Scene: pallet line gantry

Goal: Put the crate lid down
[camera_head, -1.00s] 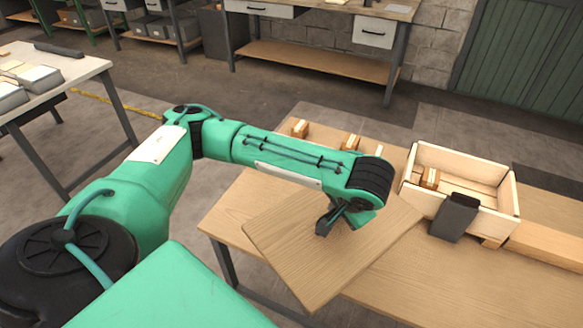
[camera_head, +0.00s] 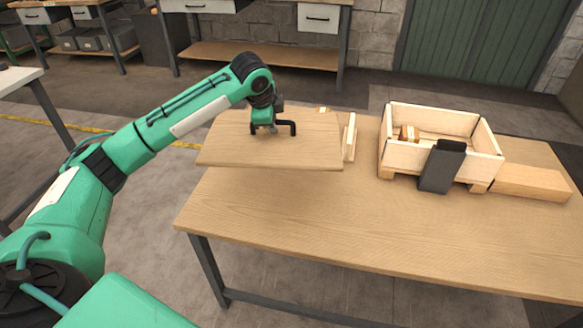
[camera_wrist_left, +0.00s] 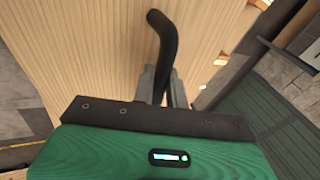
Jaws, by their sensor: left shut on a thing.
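The crate lid (camera_head: 235,145) is a flat, light wooden board with a black bar handle (camera_head: 292,127) on top. My left gripper (camera_head: 268,129) is shut on this handle. The lid hangs roughly level over the table's far left part; its gap to the table is hard to tell. In the left wrist view the gripper fingers (camera_wrist_left: 161,87) close around the black handle (camera_wrist_left: 166,40), with the lid (camera_wrist_left: 85,45) behind. The open wooden crate (camera_head: 478,168) stands to the right, with a small brown box (camera_head: 408,133) inside. My right gripper is out of view.
The table (camera_head: 330,220) is clear in front of the lid and crate. A dark block (camera_head: 441,168) stands against the crate's front. A wooden beam (camera_head: 532,183) lies right of the crate. A pale upright wooden piece (camera_head: 350,138) stands between lid and crate.

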